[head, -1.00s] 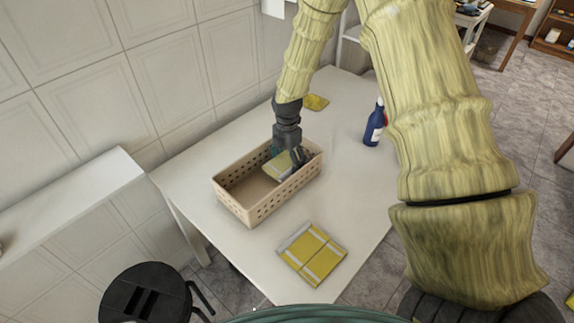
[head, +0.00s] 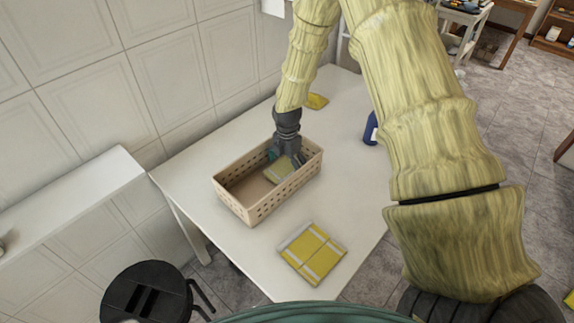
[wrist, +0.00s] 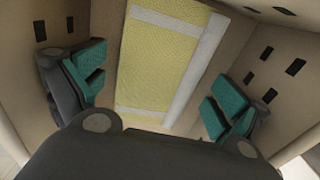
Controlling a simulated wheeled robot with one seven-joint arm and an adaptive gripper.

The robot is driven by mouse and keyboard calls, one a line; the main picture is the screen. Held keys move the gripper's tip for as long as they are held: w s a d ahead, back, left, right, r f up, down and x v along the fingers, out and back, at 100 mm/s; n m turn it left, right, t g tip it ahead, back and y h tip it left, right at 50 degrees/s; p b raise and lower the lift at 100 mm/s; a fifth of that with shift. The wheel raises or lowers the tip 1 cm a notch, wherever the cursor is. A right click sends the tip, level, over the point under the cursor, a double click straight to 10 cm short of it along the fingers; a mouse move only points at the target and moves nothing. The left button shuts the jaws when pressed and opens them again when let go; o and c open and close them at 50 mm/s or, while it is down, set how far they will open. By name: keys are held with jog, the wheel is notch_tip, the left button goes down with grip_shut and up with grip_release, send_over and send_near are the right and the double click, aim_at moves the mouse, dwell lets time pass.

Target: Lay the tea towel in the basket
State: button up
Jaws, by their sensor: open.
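A folded yellow tea towel with pale stripes (head: 279,169) lies in the far part of the beige basket (head: 252,213). It also shows in the wrist view (wrist: 160,62), flat on the basket floor. My gripper (head: 290,160) reaches down into that end of the basket. In the wrist view my gripper (wrist: 155,90) is open, its teal-padded fingers on either side of the towel with gaps between. A second folded yellow cloth with pale stripes (head: 312,252) lies flat on the table in front of the basket.
The white table (head: 215,150) is mostly clear around the basket. A yellow item (head: 317,101) lies at the back by the wall. A blue bottle (head: 371,130) stands at right, partly behind my arm. A black stool (head: 145,292) stands at front left.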

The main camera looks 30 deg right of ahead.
aim_at(287, 167)
notch_tip(287, 167, up, 12)
jog(key=b, duration=0.2)
dwell(0.9)
jog(key=shift+r, duration=0.1)
